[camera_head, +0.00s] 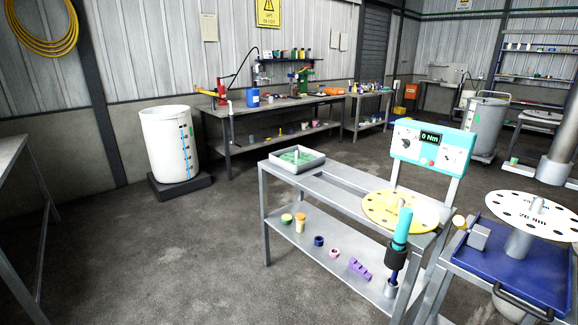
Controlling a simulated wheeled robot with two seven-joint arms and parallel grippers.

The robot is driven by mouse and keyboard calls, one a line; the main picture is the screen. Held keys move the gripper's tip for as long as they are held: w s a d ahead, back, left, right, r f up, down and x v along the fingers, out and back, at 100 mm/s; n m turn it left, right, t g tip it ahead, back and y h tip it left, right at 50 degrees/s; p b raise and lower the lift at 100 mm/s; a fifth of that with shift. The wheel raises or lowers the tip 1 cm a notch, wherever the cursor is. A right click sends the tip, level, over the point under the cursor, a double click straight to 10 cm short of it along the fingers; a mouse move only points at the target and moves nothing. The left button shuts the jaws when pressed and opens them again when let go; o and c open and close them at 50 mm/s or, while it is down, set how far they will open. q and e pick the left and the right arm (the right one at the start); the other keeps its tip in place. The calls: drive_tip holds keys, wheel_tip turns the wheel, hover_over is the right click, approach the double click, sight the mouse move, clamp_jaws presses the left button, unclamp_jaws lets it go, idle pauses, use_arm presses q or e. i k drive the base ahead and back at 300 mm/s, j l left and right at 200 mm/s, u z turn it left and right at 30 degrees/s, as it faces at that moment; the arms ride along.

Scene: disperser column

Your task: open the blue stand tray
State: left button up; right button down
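The blue stand tray (545,284) is at the lower right, on top of a grey metal stand that the picture edge cuts off. A dark bar handle (522,303) runs along its near side. A grey post carrying a white disc with holes (535,213) rises from the tray, and a small grey block (478,237) is at its left side. I cannot tell from this view whether the tray is pulled out at all. Neither of my grippers shows in the head view.
Left of the stand is a grey bench (330,189) with a green-lined tray (297,160), a yellow disc (385,209), a teal torque display (432,146) and an upright teal-and-black tool (402,230). Several small parts lie on its lower shelf. The floor at left is clear.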

sight(539, 272)
drive_tip(key=z, duration=1.5)
